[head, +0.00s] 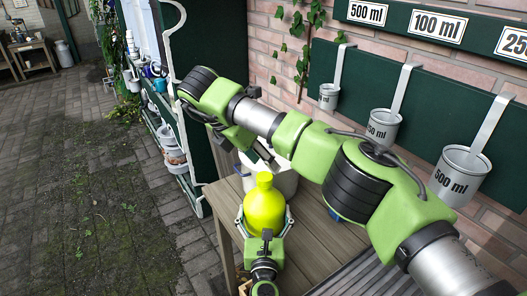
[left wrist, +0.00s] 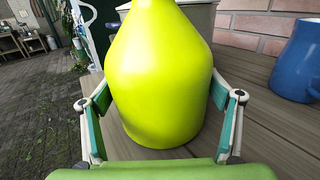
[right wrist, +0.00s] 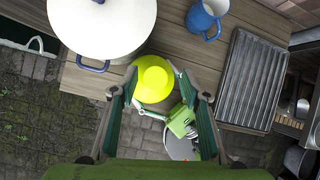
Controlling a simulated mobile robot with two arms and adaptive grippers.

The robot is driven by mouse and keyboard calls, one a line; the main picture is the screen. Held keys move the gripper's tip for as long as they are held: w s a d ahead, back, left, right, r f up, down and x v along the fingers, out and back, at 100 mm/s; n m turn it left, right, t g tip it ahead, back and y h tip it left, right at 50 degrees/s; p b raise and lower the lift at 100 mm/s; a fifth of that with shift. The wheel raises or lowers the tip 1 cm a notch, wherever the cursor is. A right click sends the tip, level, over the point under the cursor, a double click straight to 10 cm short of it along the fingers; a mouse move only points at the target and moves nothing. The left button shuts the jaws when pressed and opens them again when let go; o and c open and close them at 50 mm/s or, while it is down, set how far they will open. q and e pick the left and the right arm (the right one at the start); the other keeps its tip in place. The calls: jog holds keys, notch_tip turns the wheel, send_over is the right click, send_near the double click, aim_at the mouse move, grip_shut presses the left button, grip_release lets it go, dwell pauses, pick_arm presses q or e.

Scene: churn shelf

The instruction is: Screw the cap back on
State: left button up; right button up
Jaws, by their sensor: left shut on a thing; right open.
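A bright yellow bottle (head: 264,208) stands upright near the table's front edge. My left gripper (head: 265,228) is shut on its body, with a finger on each side, as the left wrist view shows the bottle (left wrist: 160,75) between the fingers. The bottle's narrow yellow top shows in the head view; I cannot tell whether that is a cap or a bare neck. My right gripper (right wrist: 158,88) is open and points down over the bottle (right wrist: 153,82), its fingers to either side of the bottle top in its own view. No separate cap is seen.
A white lidded pot (right wrist: 100,25) with blue handles stands behind the bottle. A blue jug (right wrist: 203,18) and a ridged metal tray (right wrist: 250,80) are also on the wooden table (head: 228,205). Metal measuring cups (head: 461,172) hang along the brick wall.

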jog(key=n, duration=0.5)
jog(key=shift+d+g+y, duration=0.3)
jog(key=n, duration=0.6)
jog(key=shift+w+d+r+g+y, duration=0.1)
jog(key=shift+d+r+g+y, duration=0.05)
jog(key=shift+g+y, duration=0.25)
jog(key=n, duration=0.5)
jog(key=shift+r+g+y, duration=0.15)
jog(key=shift+g+y, duration=0.15)
jog(key=shift+y, duration=0.1)
jog(key=n, duration=0.5)
jog(key=shift+d+r+g+y, duration=0.1)
jog(key=shift+r+g+y, duration=0.2)
jog(key=shift+y, duration=0.1)
jog(key=n, duration=0.3)
jog(key=shift+r+n+y, duration=0.2)
jog(key=shift+n+y, duration=0.1)
jog(key=n, duration=0.4)
jog(key=shift+w+r+n+g+y, duration=0.15)
jog(key=shift+r+n+g+y, duration=0.15)
jog(key=shift+r+y, duration=0.1)
jog(key=n, duration=0.4)
jog(key=shift+a+r+y, duration=0.2)
jog(key=shift+r+y, duration=0.2)
